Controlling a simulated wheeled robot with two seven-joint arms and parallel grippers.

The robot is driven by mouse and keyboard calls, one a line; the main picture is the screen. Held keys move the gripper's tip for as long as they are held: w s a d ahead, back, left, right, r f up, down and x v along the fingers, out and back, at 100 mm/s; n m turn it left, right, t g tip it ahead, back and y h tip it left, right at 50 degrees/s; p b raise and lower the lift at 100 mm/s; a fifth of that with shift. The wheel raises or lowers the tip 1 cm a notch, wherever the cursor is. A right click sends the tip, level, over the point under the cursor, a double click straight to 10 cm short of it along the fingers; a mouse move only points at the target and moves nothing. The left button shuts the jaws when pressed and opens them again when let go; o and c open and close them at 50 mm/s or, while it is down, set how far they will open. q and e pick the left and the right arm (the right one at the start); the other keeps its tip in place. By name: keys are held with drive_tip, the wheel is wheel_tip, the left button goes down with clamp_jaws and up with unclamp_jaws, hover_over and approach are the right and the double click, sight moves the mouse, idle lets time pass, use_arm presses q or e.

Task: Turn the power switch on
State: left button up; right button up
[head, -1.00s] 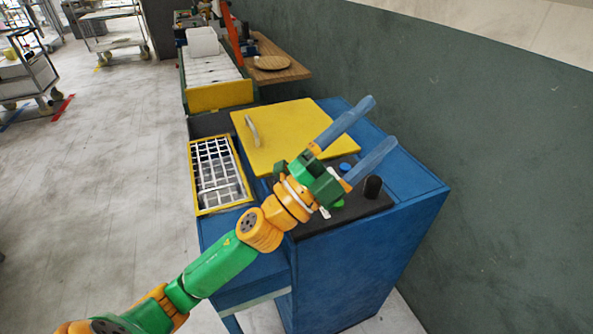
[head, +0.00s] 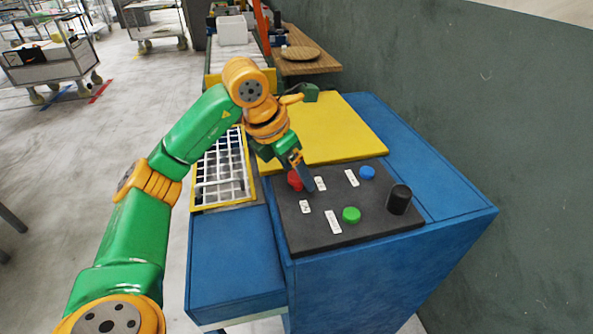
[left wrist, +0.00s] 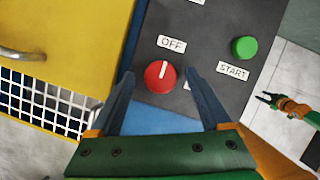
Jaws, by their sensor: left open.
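The power switch is a red round knob (head: 294,180) on the black control panel (head: 375,225). In the left wrist view the red knob (left wrist: 160,75) has a white line pointing up towards the OFF label (left wrist: 171,44). A second label beside it is mostly hidden by a finger. My left gripper (head: 303,178) is open, pointing down at the panel. In the left wrist view its two blue fingers (left wrist: 158,80) stand on either side of the knob, not closed on it. A small green and orange gripper, likely my right (left wrist: 268,99), shows at the right edge.
The panel also bears a green START button (head: 351,215), a blue button (head: 367,172) and a tall black knob (head: 399,199). A yellow lid (head: 335,130) lies behind the panel. A white grid in a yellow frame (head: 222,175) is to the left.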

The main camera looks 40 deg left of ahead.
use_arm(q)
drive_tip(key=shift+w+f, duration=0.1)
drive_tip(key=shift+f, duration=0.05)
drive_tip(key=c, duration=0.4)
clamp_jaws()
